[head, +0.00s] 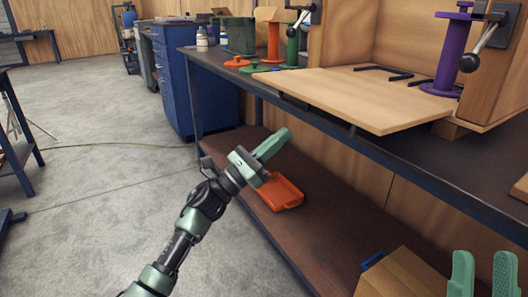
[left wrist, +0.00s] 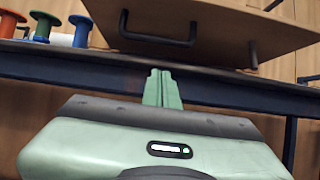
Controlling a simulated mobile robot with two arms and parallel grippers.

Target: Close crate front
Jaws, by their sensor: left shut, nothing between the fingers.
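The wooden crate (head: 340,38) stands on the workbench at the upper right of the head view. Its front panel (head: 350,102) is folded down, lies about flat and juts past the bench's front edge. The left wrist view shows the panel's underside (left wrist: 215,20) with a dark handle (left wrist: 158,38). My left gripper (head: 284,133) is shut and empty, below and in front of the bench edge; its fingertips (left wrist: 161,74) point up toward the panel, apart from it as far as I can tell. My right gripper (head: 484,258) is open at the lower right, with nothing visible between its fingers.
Lever clamps (head: 299,18) sit on both crate sides. The bench edge (head: 270,92) lies close to my left gripper.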

